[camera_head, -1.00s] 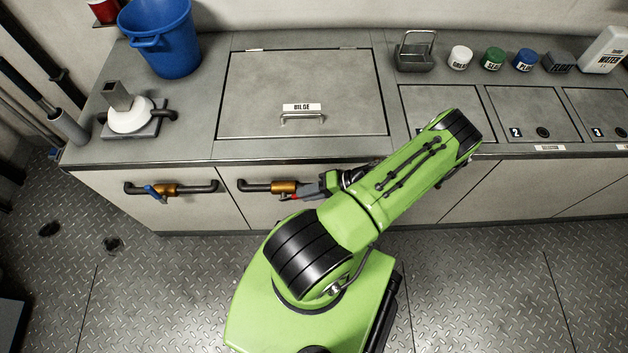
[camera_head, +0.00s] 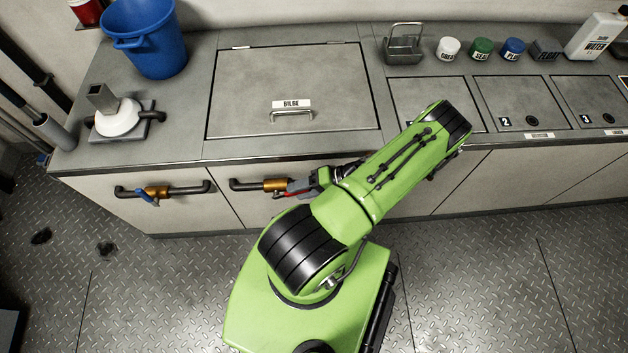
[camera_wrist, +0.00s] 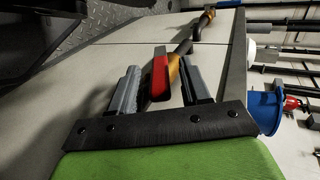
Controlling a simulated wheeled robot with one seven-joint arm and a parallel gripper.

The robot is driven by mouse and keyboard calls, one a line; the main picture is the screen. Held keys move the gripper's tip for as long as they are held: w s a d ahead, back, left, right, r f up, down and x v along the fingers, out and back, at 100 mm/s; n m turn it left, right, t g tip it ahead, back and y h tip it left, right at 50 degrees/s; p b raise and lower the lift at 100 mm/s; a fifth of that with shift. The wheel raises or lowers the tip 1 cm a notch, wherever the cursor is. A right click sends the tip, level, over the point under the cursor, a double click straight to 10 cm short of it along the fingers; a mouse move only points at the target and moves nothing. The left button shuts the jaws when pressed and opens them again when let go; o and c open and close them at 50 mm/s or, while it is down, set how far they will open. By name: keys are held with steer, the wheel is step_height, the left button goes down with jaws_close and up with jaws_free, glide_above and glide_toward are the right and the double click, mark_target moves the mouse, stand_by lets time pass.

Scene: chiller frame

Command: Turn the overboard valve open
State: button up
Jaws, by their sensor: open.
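A brass valve (camera_head: 275,184) with a red handle (camera_head: 283,194) sits in a dark pipe on the cabinet front, below the bilge hatch. A second brass valve (camera_head: 158,192) with a blue handle (camera_head: 148,196) is to its left. No label naming either as the overboard valve is legible. My gripper (camera_head: 300,187) is at the red-handled valve, partly hiding it. In the wrist view my gripper (camera_wrist: 160,88) is open, with the red handle (camera_wrist: 160,74) between its two grey fingers. Gaps show beside the handle; I cannot tell how deep it lies.
The counter edge (camera_head: 240,157) runs just above the valves. The bilge hatch (camera_head: 295,85) is shut. A blue bucket (camera_head: 148,40) and a white-based fitting (camera_head: 118,118) stand at the left. Small jars and a water bottle (camera_head: 598,38) are at the back right. Bare floor (camera_head: 165,280) lies left of my base.

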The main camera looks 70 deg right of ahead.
steer(key=p+v, duration=0.2)
steer(key=v, duration=1.3)
steer(key=shift+s+r+p, duration=0.2)
steer(key=shift+s+p, duration=0.1)
steer(key=shift+p, duration=0.05)
steer(key=shift+d, duration=0.15)
steer(key=shift+c, duration=0.5)
